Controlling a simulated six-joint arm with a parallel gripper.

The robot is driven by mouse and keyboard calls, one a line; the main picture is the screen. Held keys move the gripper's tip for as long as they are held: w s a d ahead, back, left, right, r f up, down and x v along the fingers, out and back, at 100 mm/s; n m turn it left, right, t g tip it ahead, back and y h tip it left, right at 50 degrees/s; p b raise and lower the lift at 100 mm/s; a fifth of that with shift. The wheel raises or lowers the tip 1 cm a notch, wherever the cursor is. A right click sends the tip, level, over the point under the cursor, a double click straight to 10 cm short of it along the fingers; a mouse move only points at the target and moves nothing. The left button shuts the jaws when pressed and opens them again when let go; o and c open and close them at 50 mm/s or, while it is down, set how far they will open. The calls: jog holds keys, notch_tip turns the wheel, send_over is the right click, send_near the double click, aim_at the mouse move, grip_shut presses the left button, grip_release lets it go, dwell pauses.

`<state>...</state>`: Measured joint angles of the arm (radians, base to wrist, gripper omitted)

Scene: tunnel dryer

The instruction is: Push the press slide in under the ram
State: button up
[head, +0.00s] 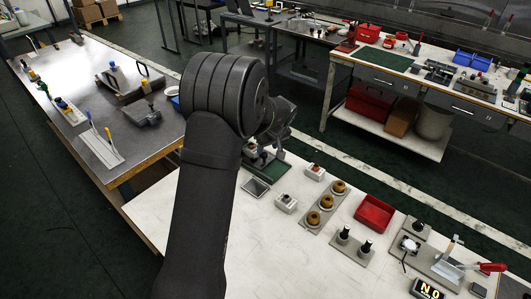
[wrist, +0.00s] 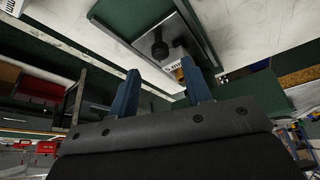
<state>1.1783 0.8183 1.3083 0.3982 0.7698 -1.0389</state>
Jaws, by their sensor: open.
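In the wrist view, my gripper (wrist: 160,88) shows two blue fingers spread apart, with nothing between them. Beyond the fingertips is a grey metal plate (wrist: 190,22) with a dark round knob (wrist: 160,46) on it; it may be the press slide, but I cannot tell for sure. A green surface (wrist: 127,18) lies beside the plate.
A grey-topped table (head: 85,85) is at left.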

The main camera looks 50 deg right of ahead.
aim_at(265, 154)
jog(key=x, duration=0.5)
grip_shut()
